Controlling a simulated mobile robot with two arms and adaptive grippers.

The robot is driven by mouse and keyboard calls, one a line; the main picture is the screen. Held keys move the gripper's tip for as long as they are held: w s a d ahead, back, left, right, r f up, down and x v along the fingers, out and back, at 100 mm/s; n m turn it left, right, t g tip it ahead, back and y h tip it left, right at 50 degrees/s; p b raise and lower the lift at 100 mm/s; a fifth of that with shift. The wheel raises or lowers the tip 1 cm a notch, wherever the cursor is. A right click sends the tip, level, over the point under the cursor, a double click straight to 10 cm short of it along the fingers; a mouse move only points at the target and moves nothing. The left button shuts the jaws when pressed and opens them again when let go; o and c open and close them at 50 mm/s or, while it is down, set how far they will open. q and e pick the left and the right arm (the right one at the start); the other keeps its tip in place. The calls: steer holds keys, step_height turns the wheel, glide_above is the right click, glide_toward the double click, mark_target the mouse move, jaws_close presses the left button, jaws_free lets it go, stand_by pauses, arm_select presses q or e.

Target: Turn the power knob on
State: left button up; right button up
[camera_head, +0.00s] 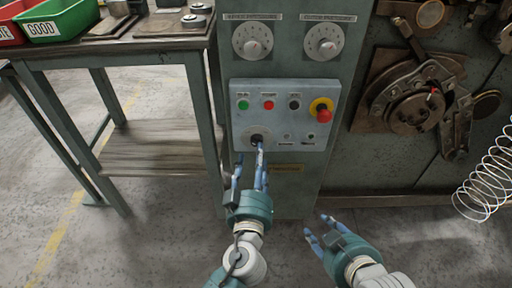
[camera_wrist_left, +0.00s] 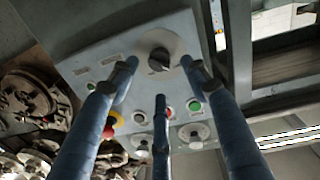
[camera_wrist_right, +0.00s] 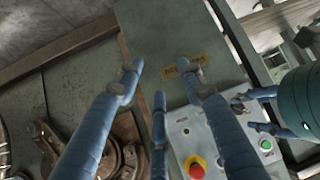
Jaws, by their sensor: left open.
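The power knob (camera_head: 256,139) is a dark knob on a pale round plate at the lower left of the grey control panel (camera_head: 313,94). In the left wrist view the knob (camera_wrist_left: 159,59) shows black, between and beyond the spread fingers. My left gripper (camera_head: 250,166) is open, just in front of and below the knob; one fingertip overlaps it in the head view. I cannot tell whether it touches. My right gripper (camera_head: 322,236) is open and empty, low and to the right of the panel; its fingers (camera_wrist_right: 160,85) are spread in the right wrist view.
The panel also carries a green button (camera_head: 244,104), a red button (camera_head: 268,104) and a red emergency stop (camera_head: 323,114). Two dials (camera_head: 252,40) sit above. A workbench (camera_head: 130,48) stands left, a wire coil (camera_head: 486,180) hangs right. Floor between bench and machine is open.

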mark_target(256, 146)
arm_select(q)
steer(key=w, duration=0.5)
steer(key=shift+w+d, duration=0.2)
steer(key=c, duration=1.1)
